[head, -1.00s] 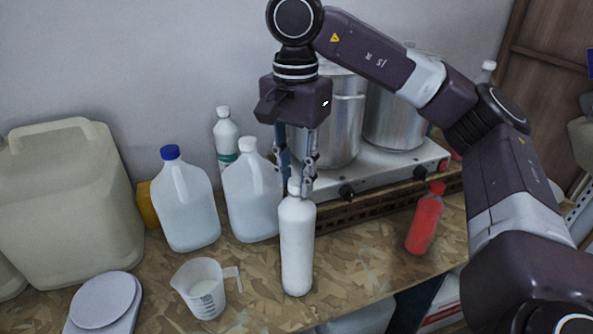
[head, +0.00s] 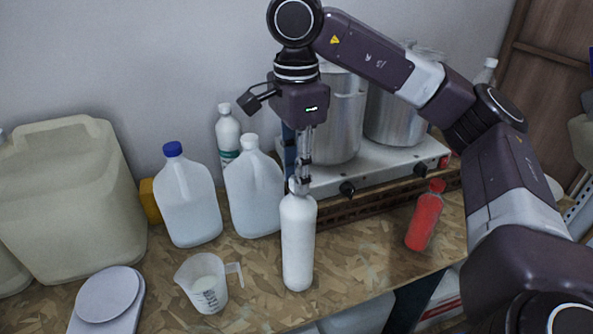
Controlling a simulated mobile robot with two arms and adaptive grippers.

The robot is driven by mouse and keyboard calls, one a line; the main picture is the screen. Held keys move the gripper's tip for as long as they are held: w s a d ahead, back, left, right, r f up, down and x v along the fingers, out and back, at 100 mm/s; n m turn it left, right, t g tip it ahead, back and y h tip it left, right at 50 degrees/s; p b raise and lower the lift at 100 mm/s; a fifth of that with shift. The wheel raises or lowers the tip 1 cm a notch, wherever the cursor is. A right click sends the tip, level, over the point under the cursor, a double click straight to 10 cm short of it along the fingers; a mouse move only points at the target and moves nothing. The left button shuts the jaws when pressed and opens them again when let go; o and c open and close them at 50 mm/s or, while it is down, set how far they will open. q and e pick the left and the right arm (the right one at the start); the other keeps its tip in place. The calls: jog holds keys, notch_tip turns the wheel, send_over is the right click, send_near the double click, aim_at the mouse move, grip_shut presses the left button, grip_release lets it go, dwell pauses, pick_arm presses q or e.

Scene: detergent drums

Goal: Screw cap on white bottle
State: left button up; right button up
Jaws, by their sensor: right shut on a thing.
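The white bottle (head: 298,243) stands upright on the wooden bench near its front edge. My right gripper (head: 299,186) points straight down over the bottle. Its fingers are shut on the white cap at the bottle's top, which they largely hide. I cannot tell how far the cap sits on the neck. My left gripper is not in view.
A measuring jug (head: 208,287) and a scale (head: 107,297) lie left of the bottle. Two white jugs, one with a blue cap (head: 187,200), stand behind. A red bottle (head: 425,217) is to the right. Steel pots (head: 340,120) on a burner (head: 385,172) stand behind.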

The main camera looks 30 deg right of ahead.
jog(key=shift+f, duration=0.1)
jog(key=m, duration=0.2)
jog(key=shift+m+p, duration=0.3)
jog(key=shift+m, duration=0.1)
jog(key=m, duration=0.3)
jog(key=shift+w, duration=0.1)
jog(key=o, duration=0.4)
jog(key=shift+o, duration=0.2)
jog(key=shift+r+p, duration=0.2)
jog(key=shift+p, duration=0.2)
